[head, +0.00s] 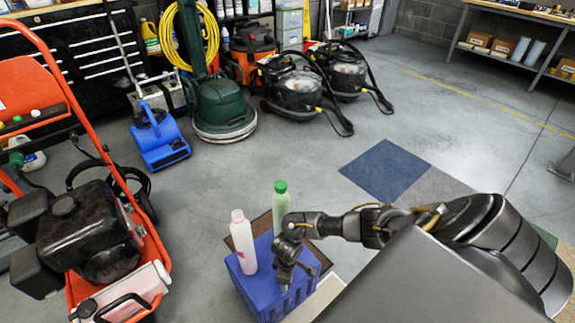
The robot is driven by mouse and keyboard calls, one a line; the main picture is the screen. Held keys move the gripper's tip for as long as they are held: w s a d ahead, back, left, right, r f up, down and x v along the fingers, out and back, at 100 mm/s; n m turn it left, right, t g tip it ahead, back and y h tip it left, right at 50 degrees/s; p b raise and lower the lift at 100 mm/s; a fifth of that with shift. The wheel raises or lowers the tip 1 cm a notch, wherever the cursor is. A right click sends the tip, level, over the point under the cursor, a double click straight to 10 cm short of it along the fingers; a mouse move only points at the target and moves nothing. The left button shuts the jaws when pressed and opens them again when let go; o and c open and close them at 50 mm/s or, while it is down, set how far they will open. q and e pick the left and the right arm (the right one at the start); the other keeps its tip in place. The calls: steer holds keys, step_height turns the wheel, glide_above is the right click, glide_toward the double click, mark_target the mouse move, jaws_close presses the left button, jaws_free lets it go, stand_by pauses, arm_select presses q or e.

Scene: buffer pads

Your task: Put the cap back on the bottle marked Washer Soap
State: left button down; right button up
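A blue crate (246,291) stands on the floor at the lower middle. A pale pinkish-white bottle (243,246) with a light cap (237,215) stands upright on its left part. A pale green bottle (281,209) with a green cap (280,186) stands upright behind, partly hidden by my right arm. I cannot read any label, so I cannot tell which bottle is Washer Soap. My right gripper (284,286) points down over the crate's right part, right of the pinkish bottle. Its fingers are dark and small, so I cannot tell whether they hold anything. My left gripper is out of view.
An orange-framed machine (88,225) stands close on the left. A blue blower (160,140), a green floor machine (222,108) and black vacuums (296,92) stand behind. A blue floor square (385,170) lies right of centre. The floor between is clear.

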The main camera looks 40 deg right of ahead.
steer(key=shift+c, duration=0.3)
steer(key=c, duration=1)
steer(key=shift+r, duration=0.1)
